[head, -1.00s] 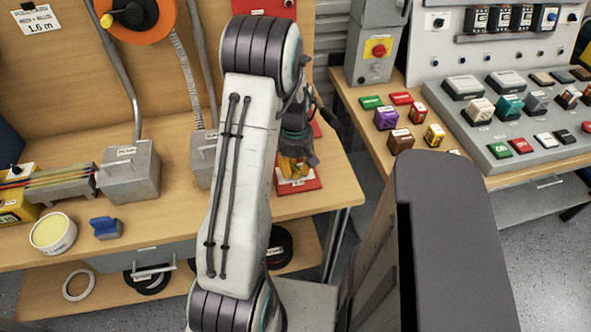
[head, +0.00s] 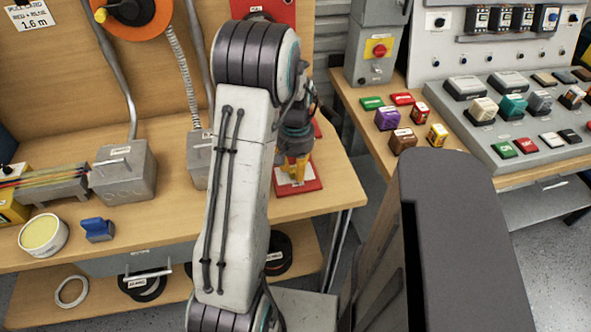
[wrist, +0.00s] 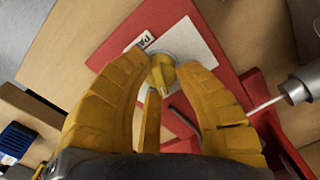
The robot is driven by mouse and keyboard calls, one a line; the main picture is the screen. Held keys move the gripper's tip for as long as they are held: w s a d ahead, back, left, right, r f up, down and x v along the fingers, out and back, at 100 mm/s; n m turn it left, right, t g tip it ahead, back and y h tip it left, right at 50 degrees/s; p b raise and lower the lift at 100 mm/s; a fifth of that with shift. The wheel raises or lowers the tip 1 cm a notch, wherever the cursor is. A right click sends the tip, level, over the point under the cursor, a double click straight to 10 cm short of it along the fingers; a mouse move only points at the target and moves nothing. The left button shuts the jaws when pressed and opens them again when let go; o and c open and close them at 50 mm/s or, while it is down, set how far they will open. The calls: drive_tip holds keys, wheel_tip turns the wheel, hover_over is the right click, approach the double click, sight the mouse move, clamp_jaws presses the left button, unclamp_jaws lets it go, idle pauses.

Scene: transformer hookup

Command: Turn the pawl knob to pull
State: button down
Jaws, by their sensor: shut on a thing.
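The yellow pawl knob (wrist: 161,72) stands on a white label plate (wrist: 188,45) with a partly readable "PA…" tag, on a red base (wrist: 125,80) in the wrist view. My gripper (wrist: 163,68) has its yellow fingers on either side of the knob and is shut on it. In the head view my gripper (head: 293,166) points down onto the red base (head: 298,187) near the bench's right end. The knob is hidden there by the fingers. Which mark the knob's pointer meets cannot be read.
A grey metal post (wrist: 300,88) with a thin rod lies close to the right finger in the wrist view. A blue block (head: 97,230) and a round tub (head: 43,234) sit at the bench's left. A second bench with a button panel (head: 525,125) stands at right.

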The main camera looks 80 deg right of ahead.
drive_tip(key=shift+d+m+b, duration=0.1)
drive_tip(key=shift+m+b, duration=0.25)
drive_tip(key=shift+m, duration=1.65)
drive_tip(key=c, duration=0.9)
unclamp_jaws()
wheel_tip(320, 180, up, 12)
drive_tip(key=shift+f, duration=0.1)
